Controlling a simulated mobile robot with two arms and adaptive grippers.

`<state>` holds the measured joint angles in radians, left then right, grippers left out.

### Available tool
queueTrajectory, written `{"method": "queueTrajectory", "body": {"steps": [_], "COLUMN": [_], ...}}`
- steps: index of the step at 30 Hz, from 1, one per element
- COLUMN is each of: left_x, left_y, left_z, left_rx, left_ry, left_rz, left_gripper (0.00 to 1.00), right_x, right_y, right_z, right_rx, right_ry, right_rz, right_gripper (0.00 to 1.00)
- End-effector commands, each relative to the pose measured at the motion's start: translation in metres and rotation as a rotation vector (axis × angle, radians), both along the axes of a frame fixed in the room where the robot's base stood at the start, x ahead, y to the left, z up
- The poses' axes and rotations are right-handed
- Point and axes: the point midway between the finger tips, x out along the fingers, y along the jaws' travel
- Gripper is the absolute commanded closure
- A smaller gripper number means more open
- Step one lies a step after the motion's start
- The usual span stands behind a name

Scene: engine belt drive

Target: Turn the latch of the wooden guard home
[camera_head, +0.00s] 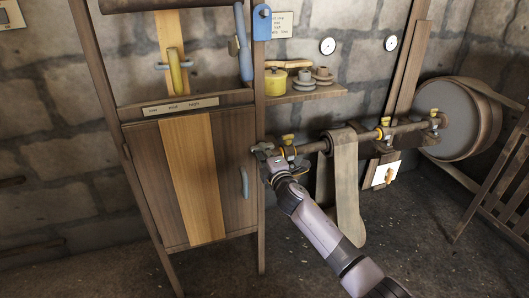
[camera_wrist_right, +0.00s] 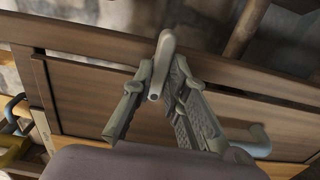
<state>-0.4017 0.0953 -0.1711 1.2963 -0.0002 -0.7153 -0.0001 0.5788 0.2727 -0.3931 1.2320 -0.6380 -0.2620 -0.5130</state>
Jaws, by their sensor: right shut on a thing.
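The wooden guard (camera_head: 192,180) is an upright panel of dark planks with a lighter middle plank, standing shut in its frame. A blue-grey handle (camera_head: 244,182) is on its right side. My right gripper (camera_head: 264,152) is at the guard's upper right edge. In the right wrist view its fingers (camera_wrist_right: 160,76) close from both sides on a pale grey lever, the latch (camera_wrist_right: 166,46), at the guard's edge. The latch slants across the edge between panel and frame post. In the head view the gripper hides the latch. My left gripper is not in view.
A shaft (camera_head: 310,147) with a hanging belt (camera_head: 345,190) runs right of the guard, close to my right arm. A shelf (camera_head: 305,93) with a yellow pot (camera_head: 275,82) and cups is above. A large drum (camera_head: 455,118) stands at right. The floor in front is clear.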

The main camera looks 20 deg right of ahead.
Motion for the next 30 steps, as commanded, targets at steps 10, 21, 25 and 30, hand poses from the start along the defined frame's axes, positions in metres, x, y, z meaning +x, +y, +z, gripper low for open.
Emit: {"method": "queueTrajectory", "body": {"steps": [10, 21, 25, 30], "left_x": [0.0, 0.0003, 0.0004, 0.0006], "left_y": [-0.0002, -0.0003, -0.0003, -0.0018], "left_z": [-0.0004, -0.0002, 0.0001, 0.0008], "left_rx": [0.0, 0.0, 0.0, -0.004], "left_ry": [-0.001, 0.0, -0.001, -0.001], "left_rz": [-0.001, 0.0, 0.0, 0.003], "left_gripper": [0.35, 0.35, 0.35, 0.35], "right_x": [-0.0002, -0.0001, -0.0001, -0.0012], "right_y": [0.0007, 0.0004, 0.0003, 0.0], "right_z": [-0.0009, -0.0005, -0.0003, -0.0002], "right_rx": [-0.004, -0.003, -0.003, -0.003], "right_ry": [0.001, 0.001, 0.0, 0.0], "right_rz": [0.001, 0.001, 0.0, 0.0], "right_gripper": [1.0, 0.66, 0.66, 0.66]}}
